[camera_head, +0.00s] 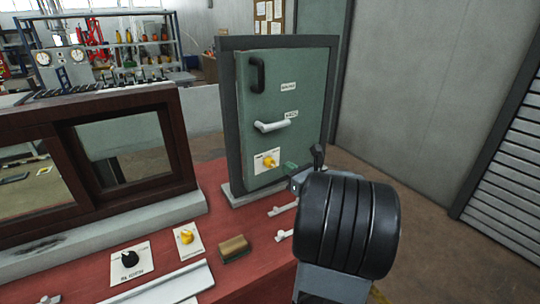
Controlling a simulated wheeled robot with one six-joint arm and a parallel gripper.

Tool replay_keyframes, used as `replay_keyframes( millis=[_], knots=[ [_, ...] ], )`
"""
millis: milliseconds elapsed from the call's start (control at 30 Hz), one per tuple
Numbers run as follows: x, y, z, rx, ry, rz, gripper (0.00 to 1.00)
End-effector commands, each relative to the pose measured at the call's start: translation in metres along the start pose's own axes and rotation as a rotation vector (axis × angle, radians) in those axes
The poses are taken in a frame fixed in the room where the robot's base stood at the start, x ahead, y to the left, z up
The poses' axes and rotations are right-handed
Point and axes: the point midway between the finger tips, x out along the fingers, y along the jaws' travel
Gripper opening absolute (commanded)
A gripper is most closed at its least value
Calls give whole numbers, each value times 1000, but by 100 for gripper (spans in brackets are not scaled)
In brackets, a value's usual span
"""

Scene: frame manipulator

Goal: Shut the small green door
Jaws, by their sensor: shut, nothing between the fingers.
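The small green door (300,70) stands upright in a dark grey frame (338,60) on the red table. It has a black pull handle (257,75) at the upper left, a white lever handle (272,126) at mid-height and a plate with a yellow knob (269,162) low down. The door looks nearly flush with its frame; I cannot tell whether a small gap is left. My gripper (311,170) is shut and empty, near the door's lower right in the picture. My black wrist hides part of it, so contact with the door cannot be told.
A brown sliding window (182,140) stands left of the door. The red table (217,275) holds a black knob (130,259), a yellow knob (186,236), a wooden block (234,248) and white handles. A slatted panel (505,180) is at far right. Floor right of the door is clear.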

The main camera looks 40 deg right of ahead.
Motion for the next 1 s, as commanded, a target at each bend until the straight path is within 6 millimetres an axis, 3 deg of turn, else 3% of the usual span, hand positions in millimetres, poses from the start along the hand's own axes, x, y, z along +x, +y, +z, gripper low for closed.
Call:
replay_keyframes(
  millis=[167,600,800,1000],
  knots=[
    [18,-7,2,23,-13,-22,0],
    [99,-8,3,20,-12,-20,0],
    [122,-9,4,20,-12,-22,0],
    [134,-9,3,19,-11,-22,0]
  ],
)
